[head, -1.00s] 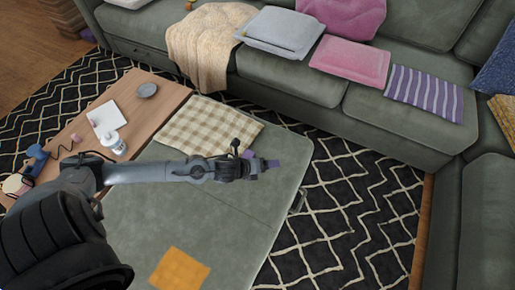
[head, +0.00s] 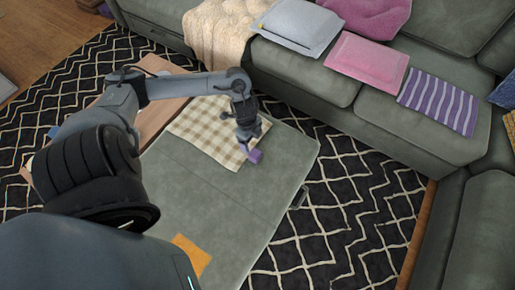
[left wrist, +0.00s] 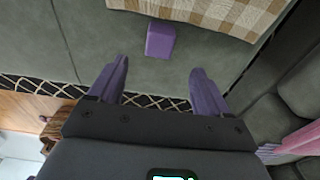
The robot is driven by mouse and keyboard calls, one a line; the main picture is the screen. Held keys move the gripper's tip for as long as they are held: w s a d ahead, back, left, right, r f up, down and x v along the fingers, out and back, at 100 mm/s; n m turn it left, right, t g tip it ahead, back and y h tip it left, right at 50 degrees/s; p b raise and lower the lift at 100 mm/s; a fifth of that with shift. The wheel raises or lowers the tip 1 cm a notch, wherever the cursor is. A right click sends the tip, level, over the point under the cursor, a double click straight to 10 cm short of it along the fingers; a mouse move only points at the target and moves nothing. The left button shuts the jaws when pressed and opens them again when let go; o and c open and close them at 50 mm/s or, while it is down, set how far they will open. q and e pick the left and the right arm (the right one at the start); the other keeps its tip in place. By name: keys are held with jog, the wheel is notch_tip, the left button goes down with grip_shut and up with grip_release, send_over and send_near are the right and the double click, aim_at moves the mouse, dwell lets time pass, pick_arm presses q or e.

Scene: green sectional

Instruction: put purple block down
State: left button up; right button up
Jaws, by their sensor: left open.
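The purple block (left wrist: 160,40) sits on the grey-green ottoman top (left wrist: 215,52), just off the edge of the checkered cloth (left wrist: 225,12). In the left wrist view it lies beyond and between my left gripper's fingertips, with clear space to both. My left gripper (left wrist: 158,78) is open and empty, with purple-grey fingers. In the head view the left gripper (head: 247,143) points down over the ottoman (head: 215,195), with the block (head: 255,156) close by its tips. My right gripper is not in view.
The checkered cloth (head: 205,125) lies across the ottoman's far side, and an orange cloth (head: 192,254) near its front. The green sofa (head: 400,115) with pillows stands behind. A patterned rug (head: 335,215) surrounds the ottoman. My left arm hides much of the wooden table (head: 150,120).

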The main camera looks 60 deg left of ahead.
aim_at(255, 153)
pick_arm(q)
jog(key=f, duration=0.1)
jog(key=f+b, duration=0.1)
jog(key=f, duration=0.1)
jog(key=f+b, duration=0.1)
jog(key=f, duration=0.1)
jog(key=shift+d, duration=0.4)
jog(key=shift+w+d+f+b, duration=0.2)
jog(key=shift+f+b, duration=0.6)
jog(key=shift+f, duration=0.55)
jog(key=shift+w+d+f+b, duration=0.15)
jog(key=shift+f+b, duration=0.6)
jog(key=shift+f, duration=0.55)
jog(key=shift+a, duration=0.15)
jog(key=shift+c, duration=0.5)
jog(key=c, duration=1)
jog(key=shift+r, duration=0.1)
jog(key=shift+c, duration=0.2)
jog(key=shift+r, duration=0.1)
